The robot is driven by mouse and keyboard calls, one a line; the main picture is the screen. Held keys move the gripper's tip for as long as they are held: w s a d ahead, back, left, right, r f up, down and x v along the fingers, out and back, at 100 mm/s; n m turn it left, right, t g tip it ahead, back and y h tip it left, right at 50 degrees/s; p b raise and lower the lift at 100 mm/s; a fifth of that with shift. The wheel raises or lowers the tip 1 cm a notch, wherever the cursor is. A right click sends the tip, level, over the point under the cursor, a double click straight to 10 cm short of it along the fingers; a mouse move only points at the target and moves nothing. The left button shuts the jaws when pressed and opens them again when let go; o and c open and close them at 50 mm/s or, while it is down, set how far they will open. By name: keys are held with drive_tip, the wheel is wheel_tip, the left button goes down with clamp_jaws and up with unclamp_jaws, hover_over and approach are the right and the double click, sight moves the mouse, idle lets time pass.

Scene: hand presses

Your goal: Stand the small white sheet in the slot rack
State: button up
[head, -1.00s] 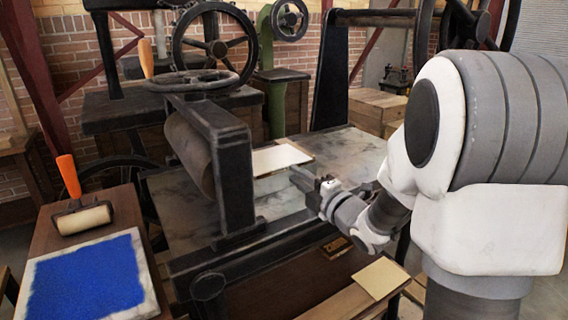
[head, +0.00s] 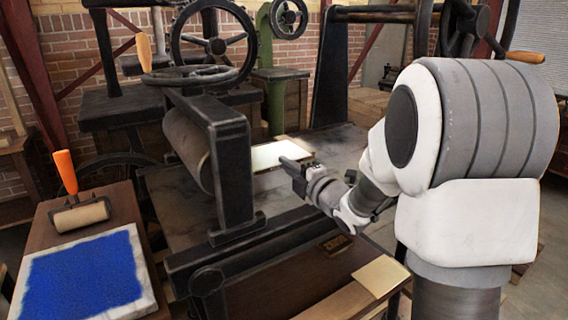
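A small white sheet (head: 268,155) lies flat on the bed (head: 190,213) of the press, to the right of the roller. A thin tan edge shows along its right side. My gripper (head: 288,164) is low over the bed at the sheet's near right edge, and its tip overlaps the sheet in the picture. I cannot tell whether it touches the sheet, or whether its fingers are open or shut. I cannot make out a slot rack in this view.
The press roller (head: 187,148) and its black frame (head: 233,180) stand close left of the sheet. A cream sheet (head: 381,276) lies on a wooden board in front. A blue inked slab (head: 85,275) and a hand roller (head: 82,215) are at left. The bed's right part is clear.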

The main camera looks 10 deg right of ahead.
clamp_jaws()
wheel_tip(320, 180, up, 3)
drive_tip(key=shift+p, duration=0.75)
